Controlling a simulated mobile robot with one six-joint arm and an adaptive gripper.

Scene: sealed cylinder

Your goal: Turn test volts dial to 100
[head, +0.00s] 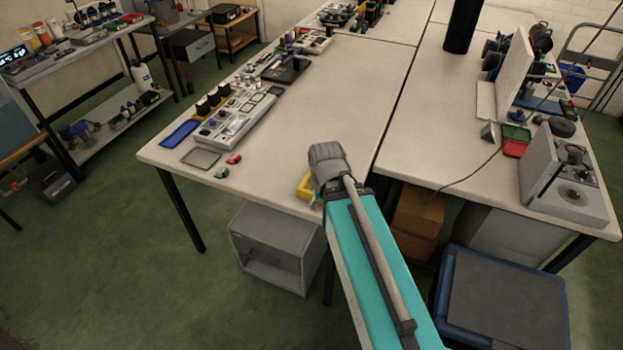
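No dial marked test volts can be made out; any markings are too small to read. A light grey instrument panel (233,122) with black knobs and small displays lies on the left table. A grey box-like device (565,180) with round parts on its face stands at the right edge of the right table. My teal and grey arm rises from the bottom, its grey joint over the left table's front edge. My gripper cannot be made out, so its state does not show.
The left table (345,90) is bare across its middle and right. Red and green pieces (234,158) lie near its front left. A yellow object (305,186) is partly hidden by my arm. A grey cabinet (275,245) and a blue bin (500,300) stand below.

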